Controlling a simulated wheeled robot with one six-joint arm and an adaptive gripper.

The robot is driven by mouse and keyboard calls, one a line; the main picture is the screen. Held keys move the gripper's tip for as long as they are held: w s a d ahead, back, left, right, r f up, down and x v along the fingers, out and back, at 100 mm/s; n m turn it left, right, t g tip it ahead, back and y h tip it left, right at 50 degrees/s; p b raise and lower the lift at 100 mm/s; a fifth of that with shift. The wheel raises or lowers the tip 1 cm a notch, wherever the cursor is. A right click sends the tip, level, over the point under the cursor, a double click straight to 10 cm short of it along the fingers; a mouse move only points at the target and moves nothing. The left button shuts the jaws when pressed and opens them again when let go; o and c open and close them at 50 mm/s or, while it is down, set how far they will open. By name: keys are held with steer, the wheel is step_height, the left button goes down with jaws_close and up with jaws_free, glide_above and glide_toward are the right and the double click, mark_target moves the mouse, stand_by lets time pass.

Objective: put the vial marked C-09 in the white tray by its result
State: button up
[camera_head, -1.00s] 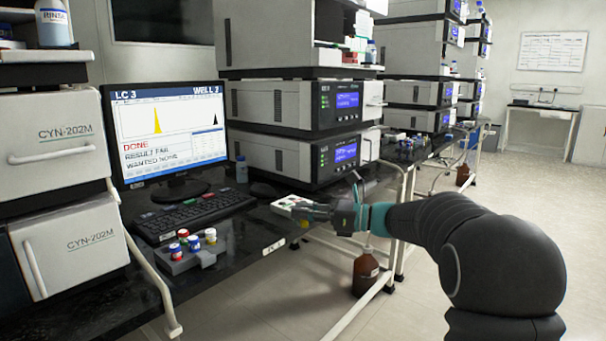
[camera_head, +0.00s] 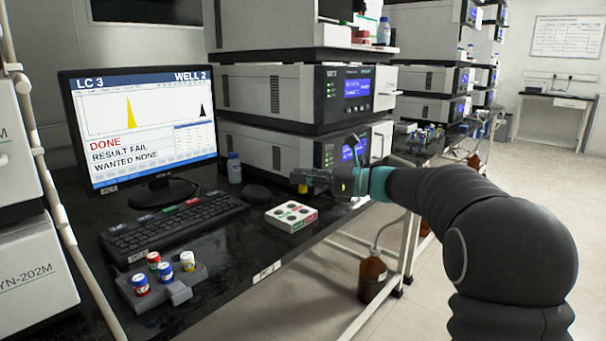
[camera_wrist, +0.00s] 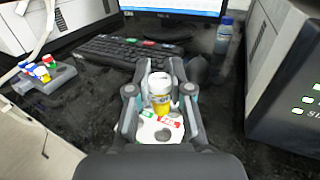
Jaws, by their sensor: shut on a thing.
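My gripper (camera_head: 318,181) is shut on a vial, seen in the wrist view between the fingers (camera_wrist: 160,100). The held vial (camera_wrist: 160,86) has a white cap and a yellow band; its marking cannot be read. The white tray (camera_head: 293,226) lies on the black bench, with dark round wells and red and green marks on top. In the head view my gripper is above and slightly right of it. In the wrist view the tray (camera_wrist: 147,132) shows behind and below the vial, with a red label reading FAIL. The monitor (camera_head: 145,125) reads LC 3, WELL 2, DONE, RESULT FAIL, WANTED NONE.
A grey rack (camera_head: 180,291) with red-capped and white-capped vials stands at the bench's front left. Stacked instruments (camera_head: 295,95) rise at the back. A brown bottle (camera_head: 372,278) stands below the bench.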

mark_target(304, 193)
steer(key=shift+d+f+b, duration=0.1)
steer(key=shift+f+b, duration=1.95)
steer(key=shift+f, duration=0.1)
steer(key=shift+r, duration=0.2)
steer(key=shift+f+b, duration=0.3)
steer(key=shift+f, duration=0.85)
steer(key=o, duration=0.9)
